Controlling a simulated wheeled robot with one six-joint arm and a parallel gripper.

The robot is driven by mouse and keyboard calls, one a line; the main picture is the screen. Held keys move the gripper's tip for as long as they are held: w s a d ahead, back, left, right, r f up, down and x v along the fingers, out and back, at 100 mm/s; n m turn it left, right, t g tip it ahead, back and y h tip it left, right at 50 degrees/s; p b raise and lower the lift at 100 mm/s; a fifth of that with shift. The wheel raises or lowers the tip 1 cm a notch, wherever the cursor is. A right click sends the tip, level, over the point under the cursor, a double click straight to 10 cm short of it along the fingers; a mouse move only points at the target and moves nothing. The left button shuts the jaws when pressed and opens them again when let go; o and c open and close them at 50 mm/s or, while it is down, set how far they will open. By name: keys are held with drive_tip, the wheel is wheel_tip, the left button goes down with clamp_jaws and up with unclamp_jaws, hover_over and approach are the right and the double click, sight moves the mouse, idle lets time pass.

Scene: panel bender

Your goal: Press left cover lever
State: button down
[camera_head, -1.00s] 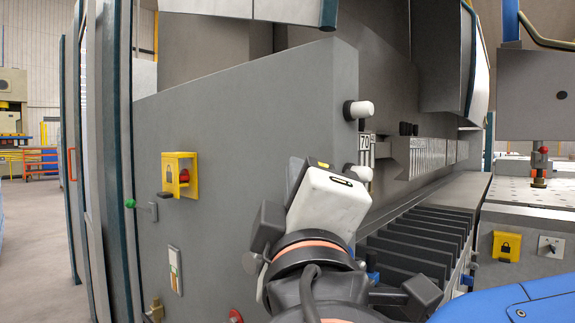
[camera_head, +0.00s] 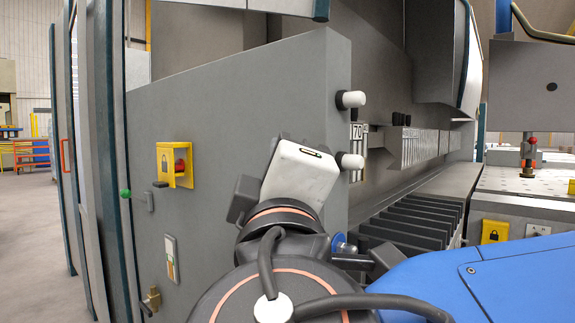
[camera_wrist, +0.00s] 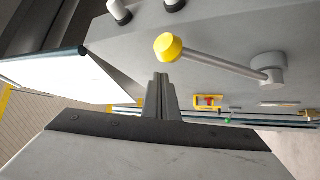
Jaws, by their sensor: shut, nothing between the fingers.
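A lever with a round yellow knob (camera_wrist: 168,47) shows in the wrist view. Its grey rod (camera_wrist: 220,60) runs right to a round grey hub (camera_wrist: 268,68) on the machine's grey side panel. My gripper (camera_wrist: 160,77) has its fingers together with nothing between them. In the picture the fingertips lie just below the yellow knob; I cannot tell whether they touch it. In the head view my gripper's white body (camera_head: 302,173) is in front of the grey panel, its fingers are hidden, and I cannot see the yellow-knobbed lever.
Two white knobs, upper (camera_head: 351,99) and lower (camera_head: 350,161), stick out at the panel's edge. A yellow lock box (camera_head: 166,165) with a red switch and a green-knobbed handle (camera_head: 125,193) sit on the panel at left. Dark slats (camera_head: 400,232) lie at right.

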drive_tip(key=s+a+f, duration=0.2)
drive_tip(key=s+f, duration=0.1)
drive_tip(key=s, duration=0.5)
drive_tip(key=shift+s+f, duration=0.4)
